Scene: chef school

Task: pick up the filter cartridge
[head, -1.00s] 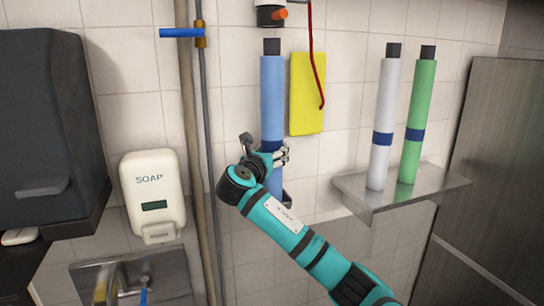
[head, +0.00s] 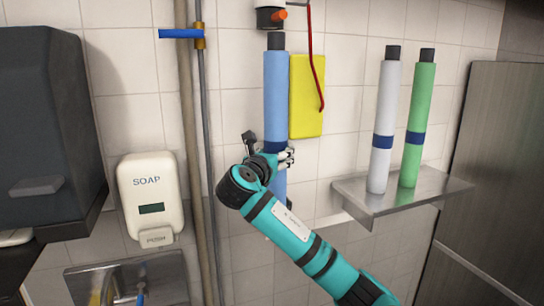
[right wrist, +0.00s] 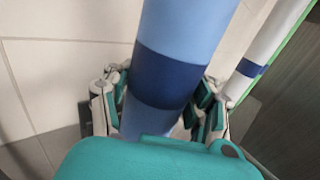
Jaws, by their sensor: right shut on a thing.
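The blue filter cartridge (head: 276,95) stands upright in the head view, a tall light-blue tube with a dark cap and a dark blue band. Its top is just below the filter head (head: 270,16) on the wall. My right gripper (head: 270,157) is shut around it near the band. In the right wrist view the cartridge (right wrist: 185,30) runs between the fingers of my right gripper (right wrist: 160,105), which sit on both sides of the band. The cartridge's lower part is partly hidden by my arm. My left gripper is not in view.
A white cartridge (head: 386,120) and a green cartridge (head: 419,118) stand on a metal wall shelf (head: 365,208) to the right. A yellow sign (head: 306,97) and red tube (head: 315,60) are close by. Pipes (head: 187,120), a soap dispenser (head: 151,195) and a dark box (head: 50,130) are left.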

